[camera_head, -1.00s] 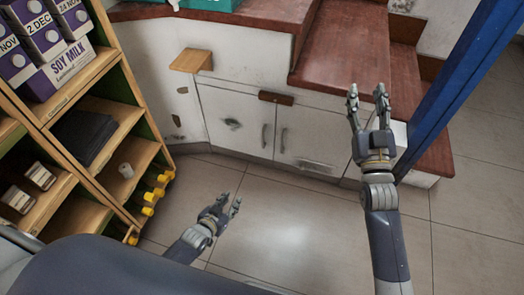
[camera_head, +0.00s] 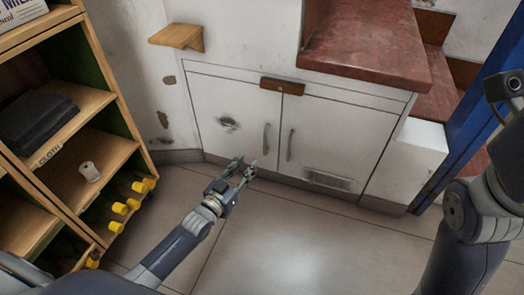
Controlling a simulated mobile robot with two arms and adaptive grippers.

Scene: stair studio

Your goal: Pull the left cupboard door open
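The left cupboard door (camera_head: 222,105) is white, with a dark worn patch, and looks closed. Its vertical grey handle (camera_head: 265,138) is near its right edge. My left gripper (camera_head: 245,164) is low in front of this door, below and left of the handle in the picture. Its two fingers are apart with nothing between them, and it appears clear of the handle. My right arm (camera_head: 475,225) shows at the right edge; its gripper is outside the picture.
The right cupboard door (camera_head: 325,140) with its own handle (camera_head: 290,145) looks closed. A wooden shelf unit (camera_head: 118,90) with yellow-capped items (camera_head: 120,208) stands at left. Reddish steps (camera_head: 365,45) and a blue post (camera_head: 455,165) are at right. Tiled floor (camera_head: 300,240) in front is clear.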

